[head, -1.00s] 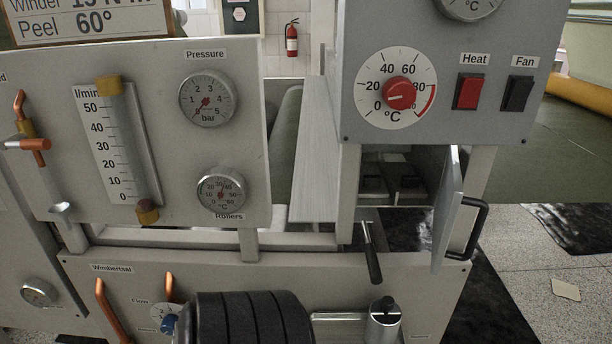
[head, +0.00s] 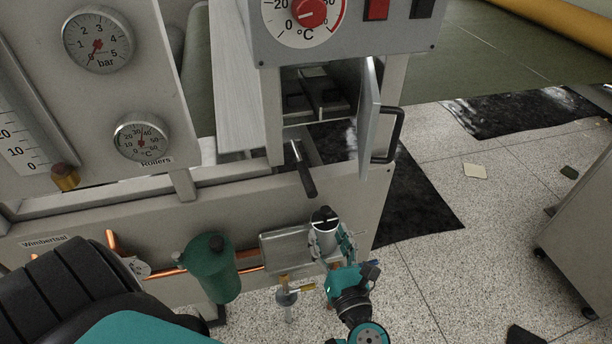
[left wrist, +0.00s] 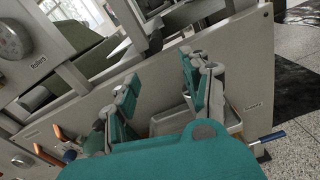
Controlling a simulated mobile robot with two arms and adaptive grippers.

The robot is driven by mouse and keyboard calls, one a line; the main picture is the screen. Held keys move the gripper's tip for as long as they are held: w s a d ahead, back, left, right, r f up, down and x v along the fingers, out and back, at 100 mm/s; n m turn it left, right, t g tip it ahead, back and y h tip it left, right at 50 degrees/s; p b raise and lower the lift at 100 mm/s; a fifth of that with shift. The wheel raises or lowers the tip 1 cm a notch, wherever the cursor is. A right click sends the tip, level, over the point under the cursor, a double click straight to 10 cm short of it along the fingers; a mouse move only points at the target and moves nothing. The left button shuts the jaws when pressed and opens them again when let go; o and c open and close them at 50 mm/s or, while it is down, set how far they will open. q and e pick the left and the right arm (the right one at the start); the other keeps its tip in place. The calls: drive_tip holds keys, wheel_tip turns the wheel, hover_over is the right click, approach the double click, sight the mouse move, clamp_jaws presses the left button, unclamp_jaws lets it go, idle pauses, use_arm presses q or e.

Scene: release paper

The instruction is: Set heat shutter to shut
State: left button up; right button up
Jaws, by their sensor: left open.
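A hinged metal door (head: 369,118) with a black handle (head: 389,137) stands open at the compartment under the heat panel. A lever with a black grip (head: 304,172) sticks out from the left part of that opening, pointing down and toward me. No label shows which of these is the heat shutter. My left gripper (head: 335,247) is below the opening, in front of the lower panel, and apart from the door and lever. In the left wrist view its fingers (left wrist: 160,75) are spread, with nothing between them. My right gripper is not in view.
A silver cylinder with a black top (head: 324,228) and a small metal tray (head: 285,248) are close beside my left gripper. A green canister (head: 211,268) and copper pipes stand to the left.

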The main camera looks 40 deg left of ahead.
sight(307, 180)
use_arm(q)
drive_tip(key=p+x, duration=0.1)
drive_tip(key=x, duration=1)
drive_tip(key=r+p+x, duration=0.1)
drive_tip(key=x, duration=0.5)
drive_tip(key=shift+a+p, duration=0.25)
drive_tip(key=shift+p, duration=0.05)
clamp_jaws()
